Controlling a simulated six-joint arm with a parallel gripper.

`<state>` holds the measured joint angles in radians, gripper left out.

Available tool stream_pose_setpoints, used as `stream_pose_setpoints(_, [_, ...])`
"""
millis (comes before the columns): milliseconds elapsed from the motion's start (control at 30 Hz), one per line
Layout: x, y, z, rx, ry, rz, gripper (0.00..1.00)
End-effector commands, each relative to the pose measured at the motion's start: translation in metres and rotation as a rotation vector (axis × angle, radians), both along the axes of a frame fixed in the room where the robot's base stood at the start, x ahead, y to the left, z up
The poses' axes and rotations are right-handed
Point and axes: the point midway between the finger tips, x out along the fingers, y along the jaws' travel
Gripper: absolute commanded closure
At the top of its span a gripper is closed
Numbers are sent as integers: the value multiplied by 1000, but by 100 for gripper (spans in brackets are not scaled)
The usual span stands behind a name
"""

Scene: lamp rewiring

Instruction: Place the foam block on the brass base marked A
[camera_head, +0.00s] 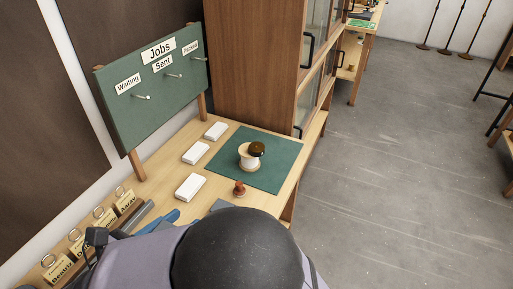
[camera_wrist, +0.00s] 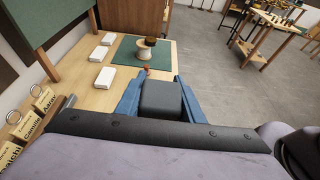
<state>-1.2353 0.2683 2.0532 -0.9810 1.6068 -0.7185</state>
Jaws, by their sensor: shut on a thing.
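The foam block appears to be the dark grey block (camera_wrist: 161,98) in the wrist view. My gripper (camera_wrist: 160,77) has a blue finger on each side of it and is shut on it. The block is held over the near part of the bench; its underside and any gap below it are hidden. In the head view my dark arm covers most of the gripper. A cream piece with a dark brown rounded part (camera_head: 252,156) stands on the green mat, beyond the gripper; it also shows in the wrist view (camera_wrist: 147,50). I cannot make out a mark A or tell which thing is the brass base.
A green mat (camera_head: 285,166) covers the bench's far part. White boxes (camera_head: 190,187) line its left side; a small red-brown piece (camera_head: 239,188) stands at its near edge. Name tags (camera_head: 124,203), a Jobs board (camera_head: 155,85) and a wooden cabinet (camera_head: 252,60) surround the bench.

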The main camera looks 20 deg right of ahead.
Motion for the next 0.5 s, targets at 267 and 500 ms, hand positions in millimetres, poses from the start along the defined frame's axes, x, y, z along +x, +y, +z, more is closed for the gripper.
stream_pose_setpoints(267, [72,-3,-15,0,0,-19,86])
stream_pose_setpoints(500, [176,-37,-22,1,-1,-22,86])
